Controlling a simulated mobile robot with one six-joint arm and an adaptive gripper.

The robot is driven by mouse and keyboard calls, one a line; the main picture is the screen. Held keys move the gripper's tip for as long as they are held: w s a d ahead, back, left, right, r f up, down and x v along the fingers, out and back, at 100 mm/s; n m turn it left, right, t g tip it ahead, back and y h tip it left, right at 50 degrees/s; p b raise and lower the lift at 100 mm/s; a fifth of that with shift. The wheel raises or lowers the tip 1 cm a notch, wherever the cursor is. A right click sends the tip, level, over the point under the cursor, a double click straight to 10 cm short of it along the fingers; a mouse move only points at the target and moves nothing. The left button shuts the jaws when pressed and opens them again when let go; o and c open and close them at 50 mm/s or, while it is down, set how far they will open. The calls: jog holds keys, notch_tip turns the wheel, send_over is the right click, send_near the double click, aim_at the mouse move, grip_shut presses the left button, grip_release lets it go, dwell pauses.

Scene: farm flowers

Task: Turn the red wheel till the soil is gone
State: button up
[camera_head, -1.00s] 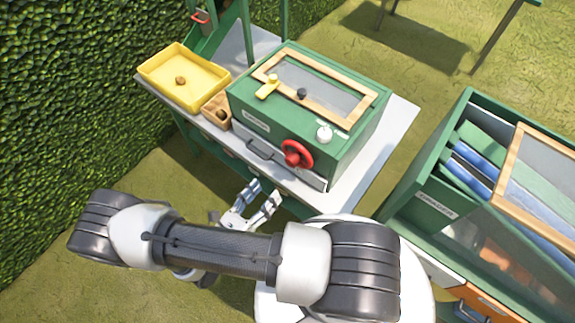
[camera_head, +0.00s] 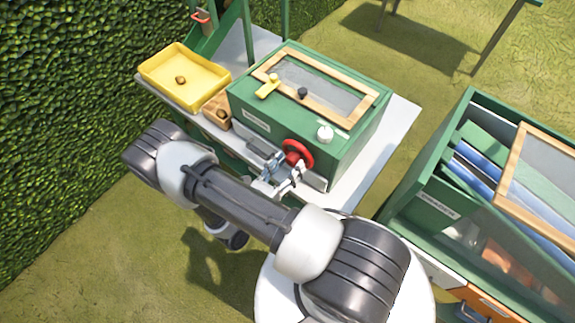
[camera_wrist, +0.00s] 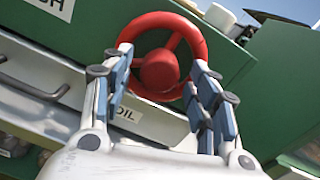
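The red wheel (camera_head: 297,155) is on the front of the green box (camera_head: 262,122), at its right part. In the wrist view the red wheel (camera_wrist: 160,62) shows whole rim and spokes, with a round hub in the middle. My gripper (camera_head: 283,172) is right in front of the wheel. In the wrist view my gripper (camera_wrist: 160,85) is open, one finger to each side of the hub. Whether the fingers touch the wheel I cannot tell. I see no soil that I can make out; the box's glass lid (camera_head: 318,88) looks grey.
A yellow tray (camera_head: 160,66) with a brown lump and a small wooden box (camera_head: 217,112) stand left of the green box. A white knob (camera_head: 325,133) is above the wheel. A metal drawer handle (camera_wrist: 30,88) is left of it. Another green cabinet (camera_head: 425,205) stands at right.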

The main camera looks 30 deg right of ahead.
jog(key=c, duration=1.1)
jog(key=shift+o, duration=0.2)
